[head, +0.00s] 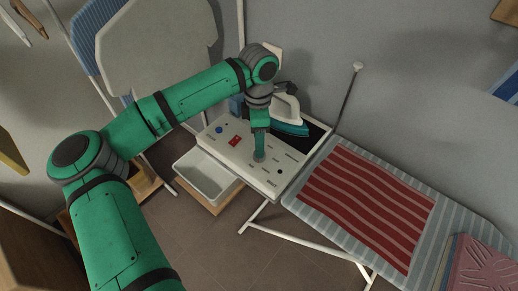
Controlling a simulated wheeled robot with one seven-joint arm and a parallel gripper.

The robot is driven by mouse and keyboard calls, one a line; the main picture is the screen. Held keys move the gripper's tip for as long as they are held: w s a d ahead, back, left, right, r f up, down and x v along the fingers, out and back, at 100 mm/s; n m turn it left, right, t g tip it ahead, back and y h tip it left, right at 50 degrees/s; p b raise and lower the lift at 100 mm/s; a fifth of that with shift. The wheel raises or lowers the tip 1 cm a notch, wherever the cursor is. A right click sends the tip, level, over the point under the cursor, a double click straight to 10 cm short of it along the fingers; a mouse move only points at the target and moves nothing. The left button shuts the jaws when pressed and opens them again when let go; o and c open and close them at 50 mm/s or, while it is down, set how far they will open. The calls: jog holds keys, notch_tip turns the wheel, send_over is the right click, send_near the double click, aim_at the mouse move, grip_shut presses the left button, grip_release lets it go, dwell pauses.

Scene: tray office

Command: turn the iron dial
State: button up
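The iron (291,128), with a white body and a teal lower part, stands at the back right of a pale control panel (262,181). My gripper (259,156) points down at the middle of the panel, in front of the iron. Its fingertips are at or just above a small grey round part there. I cannot tell whether this part is the dial, or whether I touch it. The fingers are too small to show whether they are open or shut. No dial is clearly visible on the iron, which my wrist partly hides.
The panel also has a blue knob (219,130), a red switch (235,141) and a small dark knob (280,171). A white tray (207,178) sits below left. An ironing board with a red striped cloth (367,208) stands close on the right. A wall is behind.

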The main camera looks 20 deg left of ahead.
jog(key=shift+s+d+f, duration=0.1)
jog(key=shift+f, duration=2.15)
jog(key=c, duration=1)
